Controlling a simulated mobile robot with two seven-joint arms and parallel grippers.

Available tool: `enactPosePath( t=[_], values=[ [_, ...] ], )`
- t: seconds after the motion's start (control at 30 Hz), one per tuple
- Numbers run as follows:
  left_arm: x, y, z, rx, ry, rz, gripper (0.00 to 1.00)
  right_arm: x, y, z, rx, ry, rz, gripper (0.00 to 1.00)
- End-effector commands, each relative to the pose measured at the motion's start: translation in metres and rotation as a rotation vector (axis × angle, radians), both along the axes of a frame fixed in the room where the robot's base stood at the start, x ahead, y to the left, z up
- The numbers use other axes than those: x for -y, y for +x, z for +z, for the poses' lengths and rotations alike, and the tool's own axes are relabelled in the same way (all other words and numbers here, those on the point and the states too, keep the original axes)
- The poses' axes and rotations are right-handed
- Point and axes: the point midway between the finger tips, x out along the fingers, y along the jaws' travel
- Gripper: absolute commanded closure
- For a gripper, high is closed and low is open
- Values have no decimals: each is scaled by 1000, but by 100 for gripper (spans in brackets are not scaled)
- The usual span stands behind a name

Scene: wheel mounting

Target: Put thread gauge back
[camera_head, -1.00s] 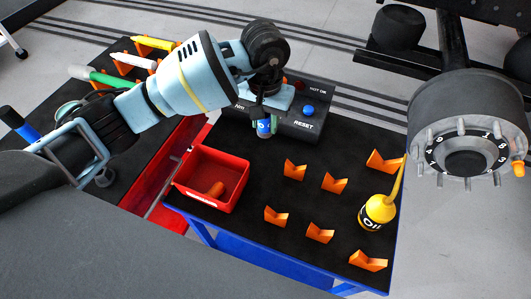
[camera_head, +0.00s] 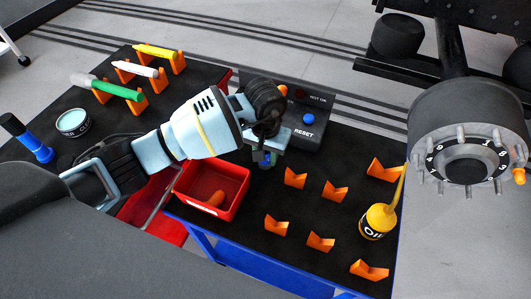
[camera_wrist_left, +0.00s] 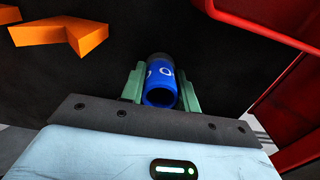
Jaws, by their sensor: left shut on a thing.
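My left gripper (camera_head: 265,158) is shut on the thread gauge, a short blue cylinder with white markings and a dark far end. The gauge (camera_wrist_left: 160,90) sits between the two green fingers in the left wrist view, its open blue end facing the camera. In the head view only a small blue part of the gauge (camera_head: 265,160) shows below the gripper, just right of the red bin. It looks held above the black table top, but the height is hard to tell. My right gripper is not in view.
The red bin (camera_head: 241,199) holds an orange piece. Several orange V-holders (camera_head: 334,191) and a yellow oil can (camera_head: 378,220) stand on the black table. A box with a blue reset button (camera_head: 308,118) is behind. The wheel hub (camera_head: 470,135) is at the right.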

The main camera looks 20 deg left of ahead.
Motion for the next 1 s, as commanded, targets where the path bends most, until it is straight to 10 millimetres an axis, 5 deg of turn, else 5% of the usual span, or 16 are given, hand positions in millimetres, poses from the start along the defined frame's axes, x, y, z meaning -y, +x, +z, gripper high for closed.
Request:
enactPosePath(
  t=[0.3, 0.33, 0.47, 0.8, 1.0],
  values=[
    [0, 1, -2, 2, 0, 0, 96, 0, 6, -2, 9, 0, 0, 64],
    [0, 1, -2, 2, 0, 0, 65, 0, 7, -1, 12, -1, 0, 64],
    [0, 1, -1, 2, -1, 0, 48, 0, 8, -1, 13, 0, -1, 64],
    [0, 1, 1, 3, -1, 0, 47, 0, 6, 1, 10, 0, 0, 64],
    [0, 2, 25, 7, -1, -1, 47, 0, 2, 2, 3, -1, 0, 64]
  ],
)
